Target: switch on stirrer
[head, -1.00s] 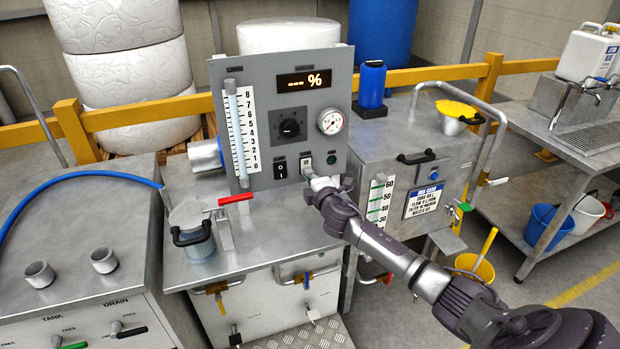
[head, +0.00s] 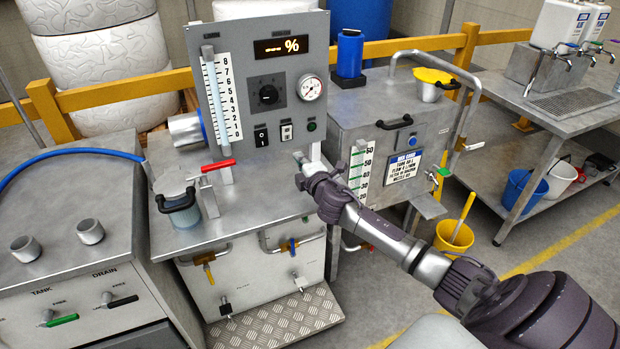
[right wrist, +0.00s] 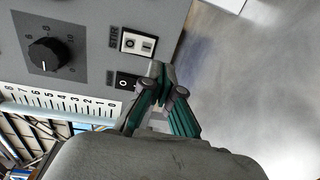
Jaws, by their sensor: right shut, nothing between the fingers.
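The grey control panel (head: 225,100) stands upright on the steel bench. Low on it are a black rocker switch (head: 261,138) and a white rocker switch (head: 286,131), side by side. In the right wrist view the white switch (right wrist: 137,42) shows a ring and a bar mark. The black switch (right wrist: 125,82) sits near my fingertips in that view. My right gripper (head: 300,158) is shut and empty, in front of the panel and below the white switch. My left gripper is out of view.
A red-handled lever (head: 218,165) and a lidded pot (head: 178,200) stand on the bench at left.

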